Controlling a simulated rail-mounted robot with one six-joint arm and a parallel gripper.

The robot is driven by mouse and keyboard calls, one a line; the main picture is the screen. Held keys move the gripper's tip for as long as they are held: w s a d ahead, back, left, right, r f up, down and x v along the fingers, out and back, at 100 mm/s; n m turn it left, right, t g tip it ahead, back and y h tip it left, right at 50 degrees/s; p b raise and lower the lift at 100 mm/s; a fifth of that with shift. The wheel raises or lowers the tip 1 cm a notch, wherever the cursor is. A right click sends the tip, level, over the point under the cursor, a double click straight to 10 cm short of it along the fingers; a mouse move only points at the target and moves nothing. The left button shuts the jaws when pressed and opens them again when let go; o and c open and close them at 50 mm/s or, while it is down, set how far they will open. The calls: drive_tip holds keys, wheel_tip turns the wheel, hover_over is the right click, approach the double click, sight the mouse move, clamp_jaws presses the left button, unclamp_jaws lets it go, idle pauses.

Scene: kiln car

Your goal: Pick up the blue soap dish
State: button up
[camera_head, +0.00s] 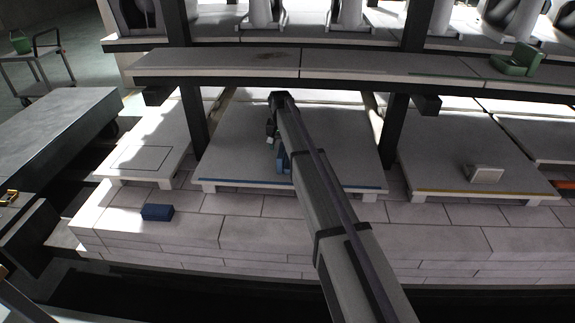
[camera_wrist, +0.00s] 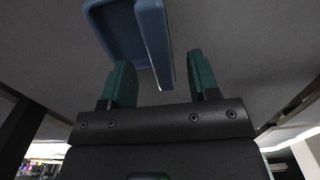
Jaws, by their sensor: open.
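The blue soap dish (camera_wrist: 122,35) is a shallow tray with a raised rim at the top of the wrist view. In the head view, part of it (camera_head: 283,160) shows beside my arm on the grey slab with the blue front strip; my arm hides the rest. My gripper (camera_wrist: 158,56) has its two green fingers apart. One side wall of the dish lies in line with the gap between them, with room on the right; whether the left finger touches it I cannot tell. In the head view my gripper (camera_head: 271,132) is small and partly hidden.
A dark blue block (camera_head: 157,212) lies on the pale brick deck at left. A cream dish (camera_head: 486,173) stands on the right slab, a green dish (camera_head: 515,61) on the upper shelf (camera_head: 340,65). Dark posts (camera_head: 193,120) and (camera_head: 394,130) flank the middle slab.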

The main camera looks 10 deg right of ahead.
sight(281, 150)
wheel_tip(281, 150, down, 5)
drive_tip(key=b, duration=0.3)
drive_tip(key=shift+b, duration=0.4)
drive_tip(key=shift+r, duration=0.25)
clamp_jaws()
